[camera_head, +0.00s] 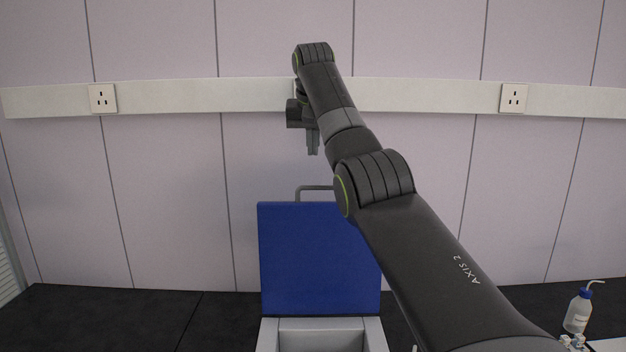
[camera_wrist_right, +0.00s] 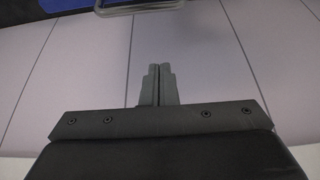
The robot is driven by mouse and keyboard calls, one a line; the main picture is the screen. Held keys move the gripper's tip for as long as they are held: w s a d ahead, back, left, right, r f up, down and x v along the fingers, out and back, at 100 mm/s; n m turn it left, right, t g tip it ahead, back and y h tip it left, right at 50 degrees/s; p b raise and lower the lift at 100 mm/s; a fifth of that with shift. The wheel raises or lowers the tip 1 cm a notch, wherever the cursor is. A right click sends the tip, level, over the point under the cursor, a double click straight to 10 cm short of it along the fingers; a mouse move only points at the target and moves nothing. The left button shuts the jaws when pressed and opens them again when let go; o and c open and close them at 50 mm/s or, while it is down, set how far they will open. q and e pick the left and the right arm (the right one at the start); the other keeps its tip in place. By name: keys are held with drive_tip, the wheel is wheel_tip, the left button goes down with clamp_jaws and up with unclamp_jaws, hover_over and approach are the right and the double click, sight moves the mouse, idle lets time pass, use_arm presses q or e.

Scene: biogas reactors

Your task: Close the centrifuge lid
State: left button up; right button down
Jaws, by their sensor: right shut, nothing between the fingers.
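The centrifuge (camera_head: 268,336) stands on the black bench at the bottom middle of the head view, its grey body partly cut off by the frame. Its blue lid (camera_head: 310,260) is raised upright, with a grey handle (camera_head: 314,188) at the top edge. The handle (camera_wrist_right: 140,11) and a strip of the blue lid (camera_wrist_right: 60,4) show at the top of the right wrist view. My right gripper (camera_head: 313,150) is above the handle, apart from it, pointing down. Its fingers (camera_wrist_right: 158,80) are together and empty. My left gripper is not in view.
A wash bottle (camera_head: 578,312) with a blue cap stands on the black bench (camera_head: 110,315) at the right. A pale wall rail with sockets (camera_head: 102,98) runs behind my arm. The bench left of the centrifuge is clear.

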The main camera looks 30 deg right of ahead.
wheel_tip(320, 180, down, 8)
drive_tip(key=p, duration=0.1)
drive_tip(key=shift+s+a+r+p, duration=0.15)
drive_tip(key=shift+s+r+p, duration=0.1)
drive_tip(key=shift+s+p, duration=0.1)
idle(0.3)
drive_tip(key=shift+w, duration=0.15)
idle(0.4)
